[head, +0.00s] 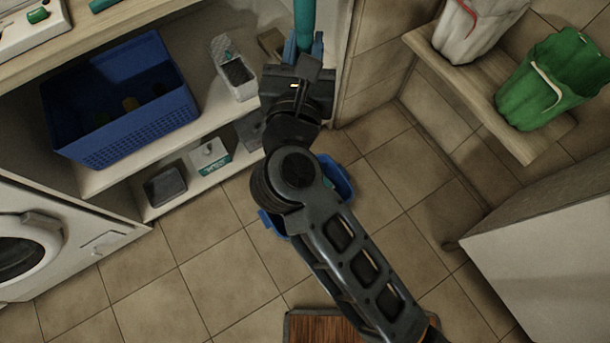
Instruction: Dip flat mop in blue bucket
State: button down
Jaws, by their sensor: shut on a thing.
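The flat mop shows as a teal handle (304,22) rising to the top edge of the head view. My gripper (303,52) is shut on this handle, in front of the shelf unit's right end. The blue bucket (341,181) stands on the tiled floor below, mostly hidden behind my arm; only its right side and a bit of its left rim show. A small teal patch shows inside the bucket beside my arm. The mop's head is not clearly visible, so I cannot tell whether it is in the bucket.
A shelf unit at left holds a blue basket (122,101) and several small boxes. A washing machine (32,247) stands below left. A wall shelf (456,80) at right carries a green bag (551,80). A white cabinet (546,265) is lower right. Floor right of the bucket is clear.

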notch_tip(320, 180, down, 15)
jog(key=b, duration=1.1)
dwell(1.0)
dwell(1.3)
